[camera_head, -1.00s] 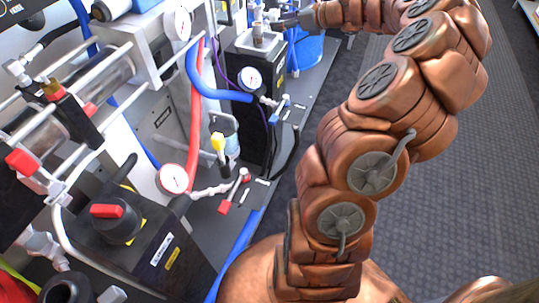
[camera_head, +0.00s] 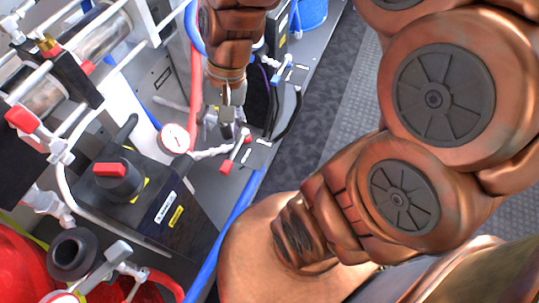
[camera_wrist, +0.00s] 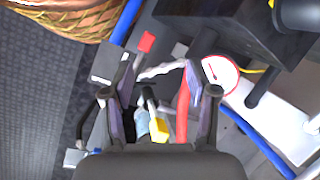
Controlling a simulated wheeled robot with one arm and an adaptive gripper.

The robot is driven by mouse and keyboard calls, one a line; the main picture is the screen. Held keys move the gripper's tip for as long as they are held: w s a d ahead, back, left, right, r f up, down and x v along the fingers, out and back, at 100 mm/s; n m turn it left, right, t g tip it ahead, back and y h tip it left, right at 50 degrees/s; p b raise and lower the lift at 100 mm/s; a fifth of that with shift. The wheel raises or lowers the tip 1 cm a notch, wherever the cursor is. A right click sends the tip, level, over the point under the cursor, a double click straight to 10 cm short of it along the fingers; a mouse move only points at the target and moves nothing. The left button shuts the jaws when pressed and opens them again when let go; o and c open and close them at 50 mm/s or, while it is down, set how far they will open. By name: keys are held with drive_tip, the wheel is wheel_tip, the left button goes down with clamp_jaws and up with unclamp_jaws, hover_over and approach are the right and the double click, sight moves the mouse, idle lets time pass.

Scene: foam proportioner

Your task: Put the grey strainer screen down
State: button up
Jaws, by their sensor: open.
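My gripper (camera_head: 226,112) hangs above the dark deck, just right of the white-faced gauge, partly hidden by my wrist in the head view. In the wrist view its two fingers (camera_wrist: 160,94) stand wide apart. Between and below them show a yellow handle (camera_wrist: 158,130) and a pale bluish clear part (camera_wrist: 142,119), with a red hose (camera_wrist: 182,112) beside them. I cannot make out the grey strainer screen for certain in either view, and nothing is clearly held. I cannot tell whether the fingers touch any part below.
A white gauge (camera_head: 174,138) and a black block with a red-handled knob (camera_head: 110,180) stand left of my gripper. A small red-handled valve (camera_head: 236,155) is in front. A blue hose (camera_head: 233,218) runs along the deck edge; open floor (camera_head: 302,130) lies beyond it.

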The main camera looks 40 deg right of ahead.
drive_tip(key=s+d+f+n+g+h, duration=0.1)
drive_tip(key=s+d+n, duration=0.1)
drive_tip(key=s, duration=0.3)
drive_tip(key=s+d+f+n+g+h, duration=0.1)
drive_tip(key=s+d+n+h, duration=0.1)
drive_tip(key=s, duration=0.4)
drive_tip(key=shift+n+h, duration=0.3)
drive_tip(key=shift+n, duration=0.5)
wheel_tip(320, 180, up, 27)
drive_tip(key=t+p, duration=0.1)
drive_tip(key=p, duration=2.4)
drive_tip(key=shift+s+r+p, duration=0.15)
drive_tip(key=shift+p, duration=0.25)
